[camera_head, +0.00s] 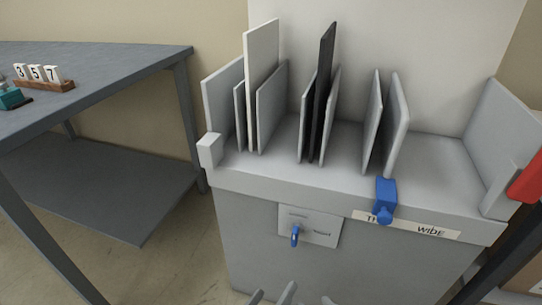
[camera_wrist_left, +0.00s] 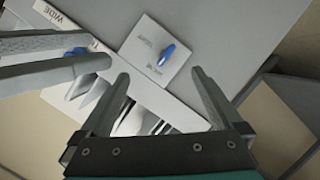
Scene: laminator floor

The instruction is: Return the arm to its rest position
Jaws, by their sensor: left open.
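My left gripper (camera_head: 272,291) shows only as grey fingertips at the bottom edge of the head view. In the left wrist view its two fingers (camera_wrist_left: 161,76) are spread apart with nothing between them. Past them is a pale plate (camera_wrist_left: 156,53) with a blue lever (camera_wrist_left: 167,54). In the head view this plate (camera_head: 314,226) and lever (camera_head: 295,236) are on the front of the grey cabinet (camera_head: 270,265), above the fingertips. Two more grey prongs enter the wrist view from the left, perhaps my right gripper; its opening is unclear. Most of the arm is hidden.
Upright grey, white and black boards (camera_head: 262,85) stand in slots on the cabinet top. A blue catch (camera_head: 385,200) hangs at its front edge by a "WIDE" label (camera_head: 432,231). A grey table (camera_head: 100,85) with number blocks (camera_head: 38,74) stands left.

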